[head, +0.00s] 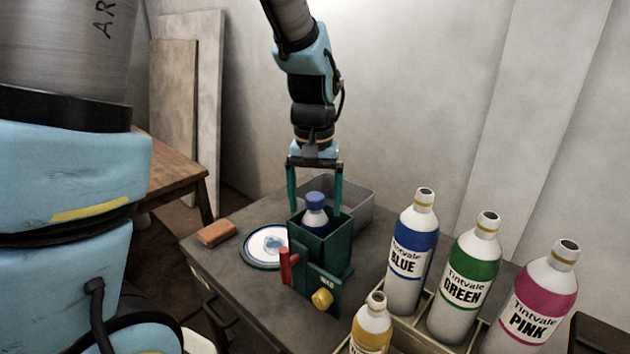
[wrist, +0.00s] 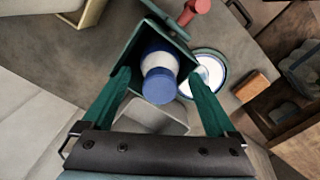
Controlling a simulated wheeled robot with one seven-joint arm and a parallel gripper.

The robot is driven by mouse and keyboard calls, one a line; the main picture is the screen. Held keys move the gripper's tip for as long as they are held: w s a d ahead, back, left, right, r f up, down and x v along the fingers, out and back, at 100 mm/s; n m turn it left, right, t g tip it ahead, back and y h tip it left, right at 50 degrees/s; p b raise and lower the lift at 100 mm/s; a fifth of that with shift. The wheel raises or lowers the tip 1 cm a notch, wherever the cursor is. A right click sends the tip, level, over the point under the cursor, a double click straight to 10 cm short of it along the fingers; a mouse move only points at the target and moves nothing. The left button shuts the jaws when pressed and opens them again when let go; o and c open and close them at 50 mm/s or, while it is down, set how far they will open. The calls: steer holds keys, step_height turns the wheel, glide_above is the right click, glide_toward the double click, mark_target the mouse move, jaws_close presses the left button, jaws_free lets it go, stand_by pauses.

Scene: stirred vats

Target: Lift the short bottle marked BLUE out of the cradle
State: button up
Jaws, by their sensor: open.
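A short bottle with a blue cap (head: 315,201) stands in the dark green cradle (head: 327,251). Its lower body and any label are hidden by the cradle walls. In the wrist view the bottle's blue cap (wrist: 160,85) and white shoulder show from above. My gripper (head: 314,211) is open and points down over the cradle, with one green finger on each side of the bottle's top. In the wrist view my gripper (wrist: 162,78) has the cap between its fingers, with no clear contact. The cradle carries a red lever (head: 285,264) and a yellow knob (head: 322,298).
A crate (head: 412,337) at the right holds tall bottles marked BLUE (head: 406,262), GREEN (head: 464,285) and PINK (head: 537,306), and a yellow-banded one (head: 371,328). A grey bin (head: 359,206) stands behind the cradle. A round plate (head: 254,241) and orange block (head: 216,234) lie left.

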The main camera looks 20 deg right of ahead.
steer(key=shift+f, duration=0.55)
jaws_close()
steer(key=c, duration=0.6)
jaws_free()
steer(key=c, duration=0.8)
steer(key=shift+r+p, duration=0.45)
steer(key=shift+r, duration=0.05)
jaws_close()
step_height(320, 180, up, 14)
steer(key=p, duration=1.1)
steer(key=shift+f+p, duration=0.2)
steer(key=shift+p, duration=0.2)
